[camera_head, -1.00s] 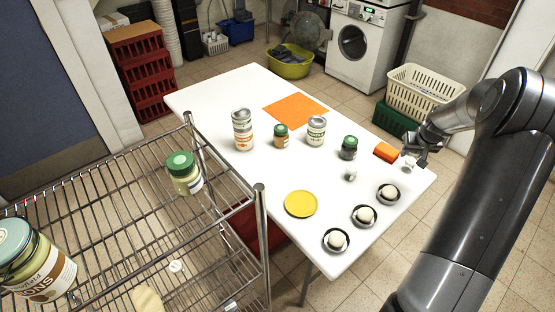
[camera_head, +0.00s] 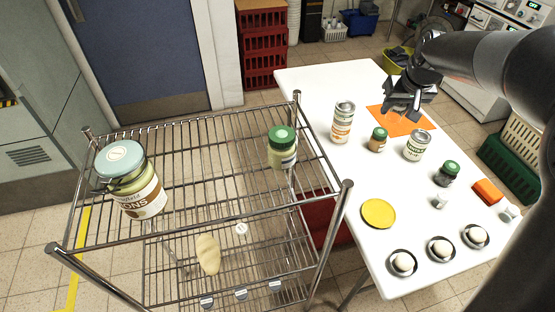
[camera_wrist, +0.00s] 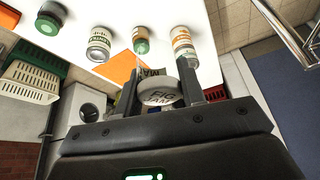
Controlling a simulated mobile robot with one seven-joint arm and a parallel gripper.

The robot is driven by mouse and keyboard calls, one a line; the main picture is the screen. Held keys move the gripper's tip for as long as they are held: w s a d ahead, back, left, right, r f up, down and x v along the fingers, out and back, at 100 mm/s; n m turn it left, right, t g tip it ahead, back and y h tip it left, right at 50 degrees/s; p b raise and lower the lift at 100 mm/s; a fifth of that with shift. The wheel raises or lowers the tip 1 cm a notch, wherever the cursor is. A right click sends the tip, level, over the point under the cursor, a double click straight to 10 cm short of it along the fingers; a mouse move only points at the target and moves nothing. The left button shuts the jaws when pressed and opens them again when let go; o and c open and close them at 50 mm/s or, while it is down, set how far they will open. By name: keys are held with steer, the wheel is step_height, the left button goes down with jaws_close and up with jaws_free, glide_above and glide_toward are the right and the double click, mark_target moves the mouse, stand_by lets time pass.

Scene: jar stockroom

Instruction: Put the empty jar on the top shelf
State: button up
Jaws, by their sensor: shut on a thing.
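My gripper (camera_head: 402,108) is over the orange mat (camera_head: 425,122), at the far part of the white table. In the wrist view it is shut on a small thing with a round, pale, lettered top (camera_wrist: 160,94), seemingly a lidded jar. Its body is mostly hidden, so I cannot tell whether it is empty. The wire rack's top shelf (camera_head: 190,190) is left of the table. A big teal-lidded jar (camera_head: 135,180) stands at its left. A smaller green-lidded jar (camera_head: 282,148) stands at its right. Two green-lidded jars, one amber (camera_head: 377,140) and one dark (camera_head: 447,174), stand on the table.
Two cans (camera_head: 343,124) (camera_head: 416,146) stand near the mat. The table also holds a yellow plate (camera_head: 378,213), an orange block (camera_head: 487,191) and eggs in dark dishes (camera_head: 403,263). Rack posts (camera_head: 341,210) rise at the corners. The top shelf's middle is clear.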

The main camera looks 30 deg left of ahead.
steer(key=s+a+r+n, duration=0.2)
steer(key=s+a+r, duration=0.2)
steer(key=s+a, duration=0.4)
steer(key=s+a+r+n, duration=0.1)
steer(key=s+a+r, duration=0.4)
steer(key=s+a, duration=0.2)
glide_above(269, 127)
steer(key=s+d, duration=0.1)
steer(key=shift+g+y, duration=0.4)
step_height(269, 127, down, 7)
steer(key=shift+s+d+r, duration=0.1)
steer(key=shift+f, duration=2.1)
steer(key=shift+f, duration=0.15)
steer(key=o, duration=1)
